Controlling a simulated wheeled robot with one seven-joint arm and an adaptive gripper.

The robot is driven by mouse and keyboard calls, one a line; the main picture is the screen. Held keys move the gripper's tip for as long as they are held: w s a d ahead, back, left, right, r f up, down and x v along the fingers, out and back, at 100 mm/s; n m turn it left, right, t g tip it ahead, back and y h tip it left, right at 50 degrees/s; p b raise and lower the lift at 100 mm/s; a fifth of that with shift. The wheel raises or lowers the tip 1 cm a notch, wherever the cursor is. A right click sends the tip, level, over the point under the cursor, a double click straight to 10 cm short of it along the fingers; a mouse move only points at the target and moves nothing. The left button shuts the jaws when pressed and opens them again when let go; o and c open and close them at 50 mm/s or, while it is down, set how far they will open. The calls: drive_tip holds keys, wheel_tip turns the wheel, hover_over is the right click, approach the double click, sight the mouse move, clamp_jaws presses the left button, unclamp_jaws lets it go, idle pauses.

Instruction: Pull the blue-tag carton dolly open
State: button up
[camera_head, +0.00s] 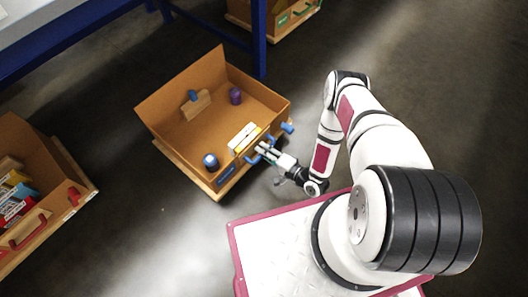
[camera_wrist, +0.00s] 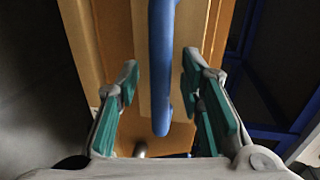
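The blue-tag carton dolly (camera_head: 178,92) stands in the middle of the head view, an open cardboard box on a wooden base. A blue tag (camera_head: 224,177) is on its front face. Its blue handle (camera_head: 253,160) is on the same face and is partly hidden by my gripper (camera_head: 265,149). In the wrist view the blue handle (camera_wrist: 161,60) runs upright between the two teal-padded fingers of my gripper (camera_wrist: 158,78). The fingers are open, one on each side of the handle, with a visible gap on both sides.
A red-handled carton (camera_head: 62,165) stands at the left, and a green-tagged one (camera_head: 284,20) at the back. A blue table leg (camera_head: 259,40) rises close behind the box. The box holds a few small items, including a purple cylinder (camera_head: 236,96).

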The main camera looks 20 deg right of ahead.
drive_tip(key=v, duration=1.1)
drive_tip(key=shift+s, duration=0.25)
drive_tip(key=shift+d+r, duration=0.1)
drive_tip(key=shift+d, duration=0.05)
